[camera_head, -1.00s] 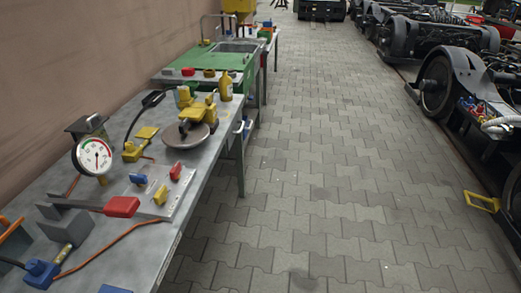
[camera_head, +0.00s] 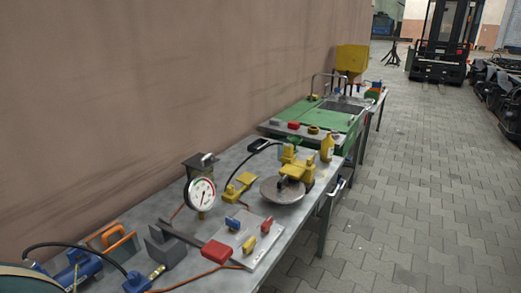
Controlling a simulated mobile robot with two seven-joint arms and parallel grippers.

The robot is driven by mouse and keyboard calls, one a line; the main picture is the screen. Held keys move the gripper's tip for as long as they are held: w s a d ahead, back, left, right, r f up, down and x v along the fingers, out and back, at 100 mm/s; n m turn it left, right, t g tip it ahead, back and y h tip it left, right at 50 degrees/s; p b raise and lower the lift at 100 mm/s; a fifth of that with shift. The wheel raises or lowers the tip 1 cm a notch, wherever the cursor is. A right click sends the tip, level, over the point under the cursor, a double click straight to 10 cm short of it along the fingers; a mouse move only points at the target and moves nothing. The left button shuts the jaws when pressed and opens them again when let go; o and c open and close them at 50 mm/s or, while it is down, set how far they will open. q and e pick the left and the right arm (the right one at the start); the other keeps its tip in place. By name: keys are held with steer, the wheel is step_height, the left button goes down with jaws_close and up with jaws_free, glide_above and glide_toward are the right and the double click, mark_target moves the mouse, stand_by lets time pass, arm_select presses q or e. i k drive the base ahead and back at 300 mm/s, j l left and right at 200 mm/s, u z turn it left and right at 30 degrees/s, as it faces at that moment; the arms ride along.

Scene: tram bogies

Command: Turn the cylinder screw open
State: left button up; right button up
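Neither of my grippers shows in the head view. I cannot pick out the cylinder screw for certain. A blue cylinder-shaped body (camera_head: 88,266) lies on the grey workbench (camera_head: 225,164) at the lower left, partly cut off by the frame. A blue fitting (camera_head: 137,282) with a brass end stands beside it. A round white pressure gauge (camera_head: 201,193) stands upright at the middle of the bench. A yellow device (camera_head: 297,166) sits on a round grey dish (camera_head: 283,193).
A red-handled tool (camera_head: 215,252) and a plate with blue, yellow and red blocks (camera_head: 262,262) lie on the bench. A yellow bottle (camera_head: 327,149) stands near its far edge. A green bench (camera_head: 340,122) follows behind. A forklift (camera_head: 442,45) is far back; the paved floor (camera_head: 420,200) is clear.

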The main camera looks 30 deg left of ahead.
mark_target(73, 253)
steer(key=u, duration=2.35)
